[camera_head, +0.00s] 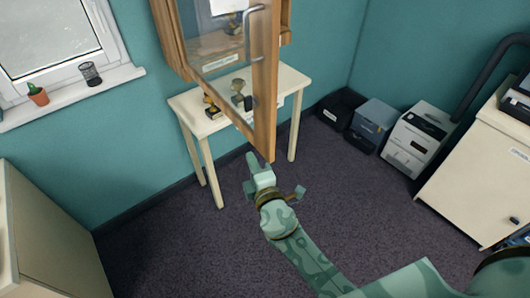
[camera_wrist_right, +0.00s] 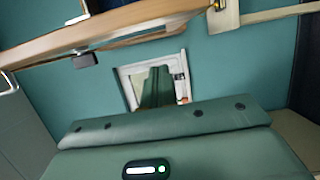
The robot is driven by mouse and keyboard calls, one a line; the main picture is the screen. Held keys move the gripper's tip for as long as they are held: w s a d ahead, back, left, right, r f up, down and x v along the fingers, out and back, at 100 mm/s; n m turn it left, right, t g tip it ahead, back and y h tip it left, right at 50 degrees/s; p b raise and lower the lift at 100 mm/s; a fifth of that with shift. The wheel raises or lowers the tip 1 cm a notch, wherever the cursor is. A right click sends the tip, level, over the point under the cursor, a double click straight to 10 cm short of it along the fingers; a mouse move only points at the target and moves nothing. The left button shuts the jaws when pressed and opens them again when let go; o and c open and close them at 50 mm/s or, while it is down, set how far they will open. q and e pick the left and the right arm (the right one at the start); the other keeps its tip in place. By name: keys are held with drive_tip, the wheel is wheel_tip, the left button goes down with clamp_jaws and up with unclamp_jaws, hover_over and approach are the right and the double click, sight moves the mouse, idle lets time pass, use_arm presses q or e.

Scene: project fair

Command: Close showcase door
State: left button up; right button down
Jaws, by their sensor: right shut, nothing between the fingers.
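The showcase (camera_head: 172,30) is a wooden cabinet on the back wall above a small table. Its glass door (camera_head: 264,80), wood-framed with a metal handle (camera_head: 247,30), stands open and swung out toward me. My right gripper (camera_head: 260,165) is shut and empty, just below the door's lower corner. I cannot tell whether it touches the door. In the right wrist view, a wooden frame edge (camera_wrist_right: 120,32) runs across the top, beyond the green gripper fingers (camera_wrist_right: 157,88). My left gripper is not in view.
A cream table (camera_head: 290,82) with small objects stands under the showcase. Boxes (camera_head: 372,120) and a printer-like machine (camera_head: 417,135) line the right wall, beside a white cabinet (camera_head: 475,170). A windowsill (camera_head: 60,105) holds a potted cactus (camera_head: 38,95). The carpet (camera_head: 170,245) is clear.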

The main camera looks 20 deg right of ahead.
sight(265, 156)
drive_tip(key=shift+w+d+p, duration=0.15)
drive_tip(key=shift+w+d, duration=0.1)
drive_tip(key=shift+d, duration=0.4)
drive_tip(key=shift+w+d+p, duration=0.1)
drive_tip(key=shift+w+d, duration=0.1)
drive_tip(key=shift+d, duration=0.5)
drive_tip(key=shift+w+d+p, duration=0.15)
drive_tip(key=shift+w+d, duration=0.1)
drive_tip(key=shift+d, duration=0.4)
